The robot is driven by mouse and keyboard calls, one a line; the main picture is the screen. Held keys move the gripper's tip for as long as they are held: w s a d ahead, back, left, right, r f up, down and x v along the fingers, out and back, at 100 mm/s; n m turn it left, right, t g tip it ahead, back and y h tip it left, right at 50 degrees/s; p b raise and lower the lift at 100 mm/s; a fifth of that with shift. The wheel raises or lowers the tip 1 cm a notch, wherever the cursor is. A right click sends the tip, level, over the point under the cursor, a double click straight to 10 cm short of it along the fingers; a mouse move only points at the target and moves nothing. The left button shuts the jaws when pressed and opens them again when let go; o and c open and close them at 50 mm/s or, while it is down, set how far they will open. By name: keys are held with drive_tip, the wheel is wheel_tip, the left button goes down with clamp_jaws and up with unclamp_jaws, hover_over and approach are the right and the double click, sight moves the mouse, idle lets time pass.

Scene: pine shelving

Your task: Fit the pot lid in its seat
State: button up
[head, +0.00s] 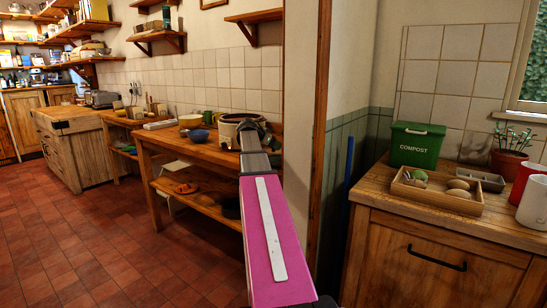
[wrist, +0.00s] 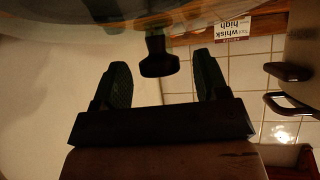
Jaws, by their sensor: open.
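In the wrist view a dark knob (wrist: 158,54) hangs below a pale, see-through curved surface, seemingly the pot lid (wrist: 75,18), which crosses the top of the picture. My gripper (wrist: 161,66) is open. Its two dark green ribbed fingers stand on either side of the knob, with a gap showing on both sides. In the head view my gripper end (head: 250,133) is a small dark shape at the cream crock-like pot (head: 229,128) on the wooden table. The lid cannot be made out there, and its seat is not clearly seen.
A blue bowl (head: 199,136) and a yellowish bowl (head: 190,121) stand left of the pot on the table (head: 165,140). A wall corner (head: 298,120) rises just right of my arm. The right counter holds a green compost bin (head: 416,144) and a wooden tray (head: 437,192).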

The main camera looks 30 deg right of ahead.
drive_tip(key=shift+w+d+f, duration=0.15)
drive_tip(key=shift+d+f, duration=0.2)
drive_tip(key=shift+d, duration=0.2)
drive_tip(key=shift+c, duration=0.3)
clamp_jaws()
drive_tip(key=shift+r, duration=0.1)
